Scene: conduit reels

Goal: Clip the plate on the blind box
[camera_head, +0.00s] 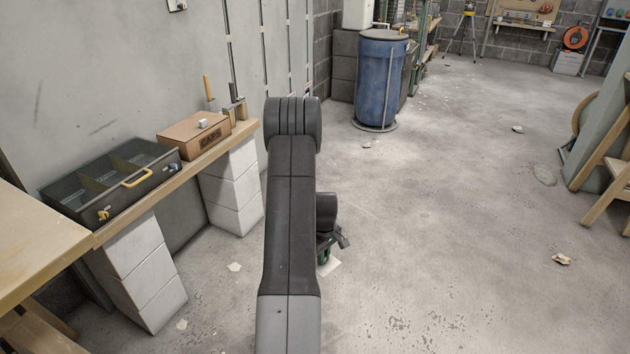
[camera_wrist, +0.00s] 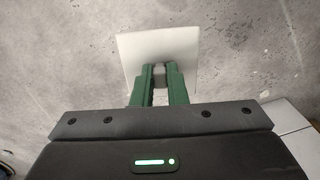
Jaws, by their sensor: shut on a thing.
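My gripper (camera_wrist: 159,78) has green fingers shut on a small grey part at the middle of a white square plate (camera_wrist: 155,45). The plate spreads out beyond the fingertips in the wrist view, with bare floor behind it. In the head view my gripper (camera_head: 325,256) is mostly hidden behind my arm. A pale corner of the plate (camera_head: 331,267) shows below it, apart from the bench. A small pale box (camera_head: 177,5) is on the wall at the top left, cut by the frame edge. I cannot tell whether it is the blind box.
A bench (camera_head: 215,152) along the left wall carries a grey divided tray (camera_head: 70,207) and a cardboard box marked CAPS (camera_head: 180,143) with a small white block on top. A blue barrel (camera_head: 381,80) stands farther back. The floor to the right is mostly clear.

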